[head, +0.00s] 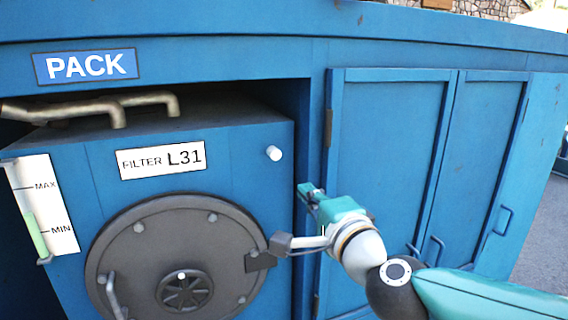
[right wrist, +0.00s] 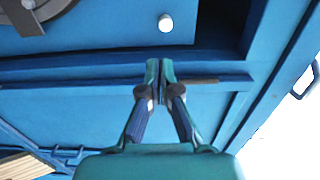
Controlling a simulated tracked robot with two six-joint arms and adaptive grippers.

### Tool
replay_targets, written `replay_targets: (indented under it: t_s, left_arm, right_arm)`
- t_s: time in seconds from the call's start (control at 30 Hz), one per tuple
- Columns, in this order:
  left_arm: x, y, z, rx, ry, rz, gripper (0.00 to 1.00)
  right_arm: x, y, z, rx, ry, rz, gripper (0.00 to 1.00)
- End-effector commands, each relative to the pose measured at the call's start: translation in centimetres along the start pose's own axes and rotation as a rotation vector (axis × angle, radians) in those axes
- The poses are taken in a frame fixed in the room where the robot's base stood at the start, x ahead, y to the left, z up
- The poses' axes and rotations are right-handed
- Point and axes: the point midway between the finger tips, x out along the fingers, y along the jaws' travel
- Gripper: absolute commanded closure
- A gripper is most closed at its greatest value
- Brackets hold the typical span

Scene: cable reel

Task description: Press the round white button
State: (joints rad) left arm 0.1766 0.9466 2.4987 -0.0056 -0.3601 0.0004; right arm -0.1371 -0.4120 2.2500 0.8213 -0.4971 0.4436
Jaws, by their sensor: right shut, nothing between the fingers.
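The round white button (head: 273,153) sticks out from the upper right of the blue filter box front, right of the "FILTER L31" label. It also shows in the right wrist view (right wrist: 165,22), above and ahead of the fingertips. My right gripper (head: 305,188) is below and to the right of the button in the head view, apart from it. In the right wrist view the right gripper (right wrist: 159,66) has its fingers together with nothing between them. My left gripper is not in view.
A dark round hatch (head: 172,258) with a handle and hinge sits below the label. A white MAX/MIN gauge (head: 45,205) is at left. Blue cabinet doors (head: 388,165) with handles are at right. Bent pipes (head: 95,108) lie above the box.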

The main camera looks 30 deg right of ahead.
Motion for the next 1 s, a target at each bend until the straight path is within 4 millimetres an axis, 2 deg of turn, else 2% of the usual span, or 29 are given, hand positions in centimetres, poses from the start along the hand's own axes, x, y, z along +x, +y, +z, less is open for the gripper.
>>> replay_targets:
  t_s: [0.23,0.37,0.8,1.0]
  left_arm:
    - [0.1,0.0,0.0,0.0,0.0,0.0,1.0]
    - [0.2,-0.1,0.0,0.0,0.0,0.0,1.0]
    - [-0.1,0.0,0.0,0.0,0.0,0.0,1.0]
    - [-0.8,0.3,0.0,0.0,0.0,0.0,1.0]
  right_arm:
    - [0.4,0.1,-0.1,-0.002,0.002,0.002,1.0]
    - [1.7,0.2,-0.1,-0.002,0.003,0.003,1.0]
    - [10.1,0.1,-0.1,-0.003,0.004,0.005,1.0]
    - [12.9,0.0,-0.2,-0.002,0.003,0.003,1.0]
